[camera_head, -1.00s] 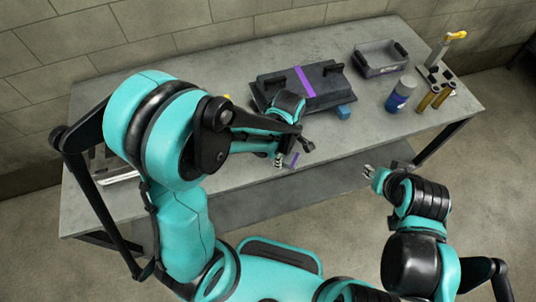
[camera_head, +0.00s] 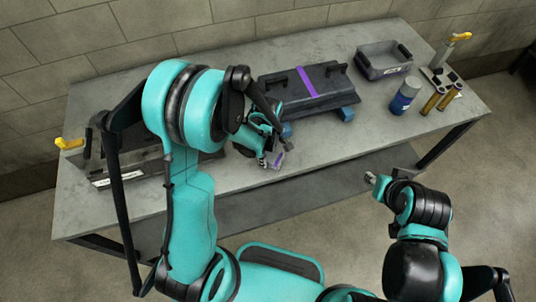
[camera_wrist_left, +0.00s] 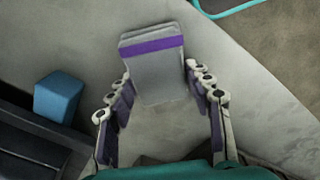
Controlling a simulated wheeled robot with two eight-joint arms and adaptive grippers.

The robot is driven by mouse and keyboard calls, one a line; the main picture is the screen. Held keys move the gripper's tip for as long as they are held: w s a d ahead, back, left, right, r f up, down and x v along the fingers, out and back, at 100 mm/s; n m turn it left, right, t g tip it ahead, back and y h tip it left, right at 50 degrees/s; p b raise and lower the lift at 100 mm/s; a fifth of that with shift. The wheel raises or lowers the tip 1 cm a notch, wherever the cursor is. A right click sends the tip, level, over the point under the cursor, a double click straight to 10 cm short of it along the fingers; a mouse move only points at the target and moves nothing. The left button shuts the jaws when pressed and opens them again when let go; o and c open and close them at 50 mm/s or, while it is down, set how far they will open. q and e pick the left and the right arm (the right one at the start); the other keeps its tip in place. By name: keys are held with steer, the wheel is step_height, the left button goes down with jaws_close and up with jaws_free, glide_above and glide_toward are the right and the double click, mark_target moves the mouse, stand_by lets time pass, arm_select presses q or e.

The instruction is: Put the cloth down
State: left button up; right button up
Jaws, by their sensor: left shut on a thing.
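The cloth (camera_wrist_left: 155,75) is a folded grey piece with a purple band in the left wrist view. My left gripper (camera_wrist_left: 150,100) is shut on it, with the cloth between its two fingers and its banded end sticking out beyond the tips. In the head view my left gripper (camera_head: 269,160) is over the front part of the grey table (camera_head: 330,140), and a small part of the cloth (camera_head: 279,158) shows at its tips. I cannot tell whether the cloth touches the table. My right gripper (camera_head: 371,179) is in front of the table, too small to read, with no object visible in it.
A dark cover with a purple stripe (camera_head: 307,83) sits on blue blocks (camera_head: 346,114) behind my left gripper. A grey bin (camera_head: 383,70), a blue bottle (camera_head: 405,96) and brass cylinders (camera_head: 433,101) stand right. A dark case (camera_head: 145,170) lies left. The front middle is clear.

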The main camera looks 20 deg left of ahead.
arm_select(q)
steer(key=shift+f, duration=0.1)
steer(key=shift+f, duration=0.15)
steer(key=o, duration=1.2)
